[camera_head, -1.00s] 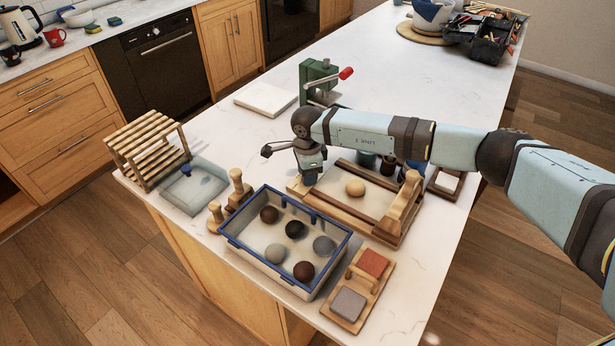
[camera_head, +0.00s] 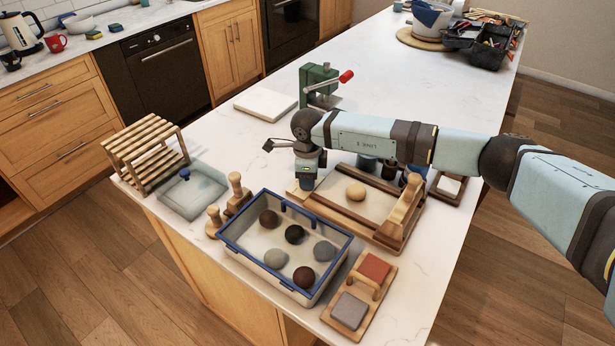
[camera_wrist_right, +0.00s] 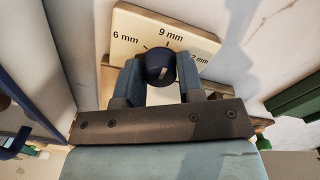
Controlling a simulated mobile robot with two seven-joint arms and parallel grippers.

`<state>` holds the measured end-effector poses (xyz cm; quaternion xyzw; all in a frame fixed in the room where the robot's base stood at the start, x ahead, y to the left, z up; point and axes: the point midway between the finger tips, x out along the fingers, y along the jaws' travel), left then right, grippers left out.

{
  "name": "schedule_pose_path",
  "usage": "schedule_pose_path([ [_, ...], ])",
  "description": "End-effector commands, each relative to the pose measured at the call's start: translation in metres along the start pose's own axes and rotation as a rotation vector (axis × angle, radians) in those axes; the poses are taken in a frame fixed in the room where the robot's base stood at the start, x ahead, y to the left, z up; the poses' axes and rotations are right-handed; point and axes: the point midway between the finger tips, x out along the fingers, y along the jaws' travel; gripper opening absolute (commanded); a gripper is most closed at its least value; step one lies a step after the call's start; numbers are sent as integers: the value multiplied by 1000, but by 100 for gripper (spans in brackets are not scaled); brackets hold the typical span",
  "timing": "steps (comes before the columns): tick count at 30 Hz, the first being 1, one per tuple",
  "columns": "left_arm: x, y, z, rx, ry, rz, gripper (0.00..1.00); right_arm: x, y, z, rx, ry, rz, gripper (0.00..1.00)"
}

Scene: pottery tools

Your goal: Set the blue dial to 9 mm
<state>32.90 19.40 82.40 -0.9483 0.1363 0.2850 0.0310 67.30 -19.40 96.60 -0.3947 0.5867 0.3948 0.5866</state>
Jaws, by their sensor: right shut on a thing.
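The dark blue dial (camera_wrist_right: 160,68) is in the right wrist view, in front of a cream scale plate (camera_wrist_right: 150,27). The plate reads 6 mm at left, 9 mm at top and 12 mm, partly covered, at right. The dial has a short pale mark on its face, leaning a little to the right; its exact setting is hard to read. My right gripper (camera_wrist_right: 162,82) is shut on the dial, one finger on each side. In the head view my right gripper (camera_head: 305,184) is low at the left end of the wooden rolling board (camera_head: 340,208), hiding the dial. My left gripper is out of view.
A blue-rimmed bin (camera_head: 240,252) with several clay balls stands in front. Wooden stamps (camera_head: 236,196) are to its left. A green press (camera_head: 318,82) with a red-tipped handle stands behind my arm.

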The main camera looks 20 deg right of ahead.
Motion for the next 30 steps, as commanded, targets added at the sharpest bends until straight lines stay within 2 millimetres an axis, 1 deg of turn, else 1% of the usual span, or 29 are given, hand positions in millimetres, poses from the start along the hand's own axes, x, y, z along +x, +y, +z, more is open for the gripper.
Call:
schedule_pose_path([
  [4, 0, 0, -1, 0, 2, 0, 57, 0, 0, 0, 0, 0, 0, 11],
  [5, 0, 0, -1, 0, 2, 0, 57, 0, 0, 0, -1, 0, 0, 42],
  [6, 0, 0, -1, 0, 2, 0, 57, 0, 0, 0, -1, 0, 0, 51],
  [7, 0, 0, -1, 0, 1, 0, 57, 0, 0, 0, -1, 0, 0, 58],
  [8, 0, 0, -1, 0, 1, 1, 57, 0, 0, 0, -1, 0, 0, 60],
  [23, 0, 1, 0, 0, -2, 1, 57, 1, 2, 0, -11, 2, 4, 60],
  [26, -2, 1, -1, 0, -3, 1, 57, 0, 2, 0, -50, 2, 5, 60],
  [30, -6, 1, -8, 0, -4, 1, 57, -1, 2, 0, -174, 3, 6, 60],
])
